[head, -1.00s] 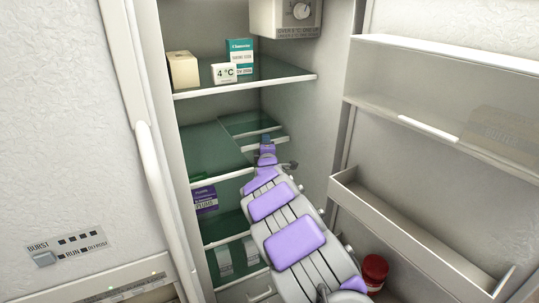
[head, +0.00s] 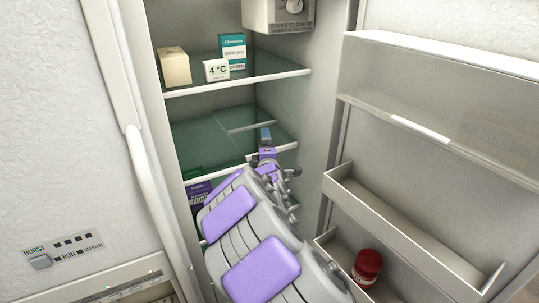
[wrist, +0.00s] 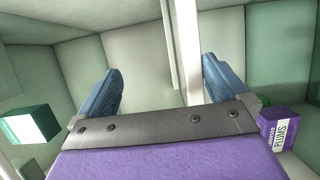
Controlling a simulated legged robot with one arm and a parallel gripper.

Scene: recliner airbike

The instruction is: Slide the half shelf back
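The half shelf (head: 284,137) is the right front part of the middle glass shelf in the open fridge. Its white front edge lies about in line with the left part's edge, and a thin pale strip crosses the glass behind it. My gripper (head: 265,136) is at this shelf, its blue finger showing above the glass beyond my arm. In the wrist view my gripper (wrist: 162,68) is open, its two blue fingers wide apart. A white bar (wrist: 175,50) passes between them, nearer the right finger; I cannot tell whether they touch. My arm hides part of the shelf's front edge.
The upper shelf (head: 285,73) holds a cream box (head: 173,66), a 4 °C box (head: 216,70) and a teal carton (head: 233,51). A purple box (head: 196,192) stands below, left. The open door's bins (head: 400,225) flank my arm; one holds a red jar (head: 367,265).

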